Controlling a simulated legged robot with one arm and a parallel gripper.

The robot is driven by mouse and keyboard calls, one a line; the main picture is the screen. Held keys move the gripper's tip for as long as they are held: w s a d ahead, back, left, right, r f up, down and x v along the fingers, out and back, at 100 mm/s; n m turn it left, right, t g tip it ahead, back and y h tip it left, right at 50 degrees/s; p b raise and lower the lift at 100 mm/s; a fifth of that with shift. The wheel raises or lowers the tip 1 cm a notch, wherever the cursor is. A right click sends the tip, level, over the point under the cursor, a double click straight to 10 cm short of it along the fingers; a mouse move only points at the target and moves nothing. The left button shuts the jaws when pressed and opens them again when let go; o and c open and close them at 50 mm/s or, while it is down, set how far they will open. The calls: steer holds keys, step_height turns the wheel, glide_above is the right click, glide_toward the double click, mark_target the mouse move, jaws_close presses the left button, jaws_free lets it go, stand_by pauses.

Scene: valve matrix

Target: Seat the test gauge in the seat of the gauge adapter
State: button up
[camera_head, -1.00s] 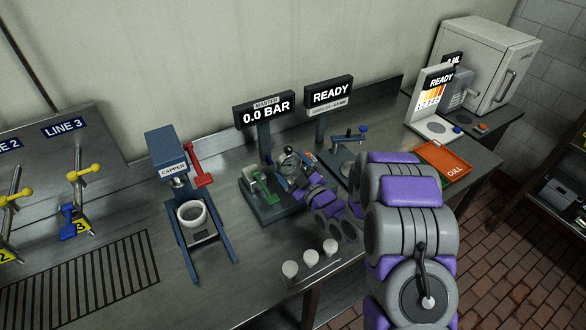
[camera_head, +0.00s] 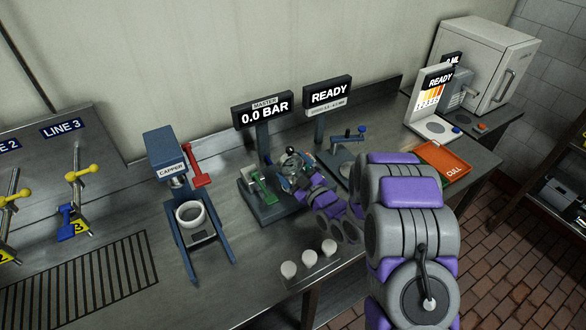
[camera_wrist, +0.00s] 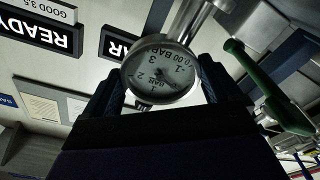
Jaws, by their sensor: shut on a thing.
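The test gauge (camera_wrist: 160,82) has a round pale dial with a metal rim and fills the middle of the wrist view. My gripper (camera_wrist: 162,96) is shut on it, with a dark ridged finger on each side. In the head view my gripper (camera_head: 298,172) is beside the gauge adapter (camera_head: 268,207), a dark block with a green lever (camera_head: 264,185). The green lever also shows at the right of the wrist view (camera_wrist: 262,80). A shiny metal tube (camera_wrist: 202,16) appears just past the gauge. I cannot tell whether the gauge touches the seat, which is hidden.
The MASTER display (camera_head: 264,110) reads 0.0 BAR behind the adapter, with a READY display (camera_head: 327,93) to its right. The capper (camera_head: 190,205) stands left. Several white cups (camera_head: 309,257) sit on a front rack. An orange tray (camera_head: 444,162) lies right.

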steer(key=shift+d+f, duration=0.15)
steer(key=shift+d, duration=0.05)
steer(key=shift+a+f, duration=0.15)
steer(key=shift+f, duration=0.25)
steer(key=shift+r, duration=0.35)
steer(key=shift+d+b, duration=0.25)
steer(key=shift+b, duration=0.1)
stand_by(0.4)
steer(key=shift+f+b, duration=0.55)
steer(key=shift+f, duration=0.3)
stand_by(1.4)
steer(key=o, duration=1.1)
